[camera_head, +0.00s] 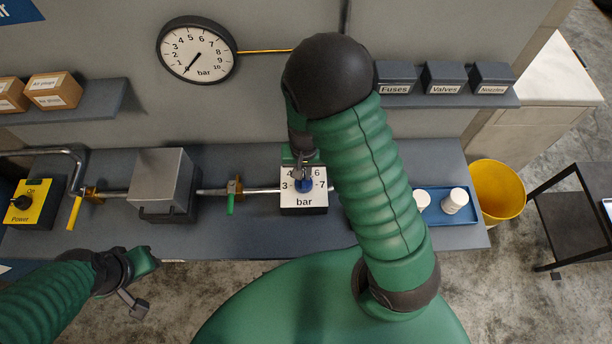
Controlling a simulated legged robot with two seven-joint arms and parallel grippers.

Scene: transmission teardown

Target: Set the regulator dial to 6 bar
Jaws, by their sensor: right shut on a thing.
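My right gripper (303,178) comes down from above and is shut on the blue dial. It covers the top of the scale, and I cannot tell where the dial points. The round wall gauge (197,50) is marked 1 to 10 bar; its needle points to the lower left, close to the 1. My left gripper (139,302) is low at the left, in front of the bench and away from the regulator; its jaw opening is unclear.
A pipe with a yellow lever (74,213), a grey metal block (161,179) and a green lever (230,204) runs left of the regulator. A yellow power switch box (33,204) stands far left. A blue tray (433,216) with white cylinders lies right.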

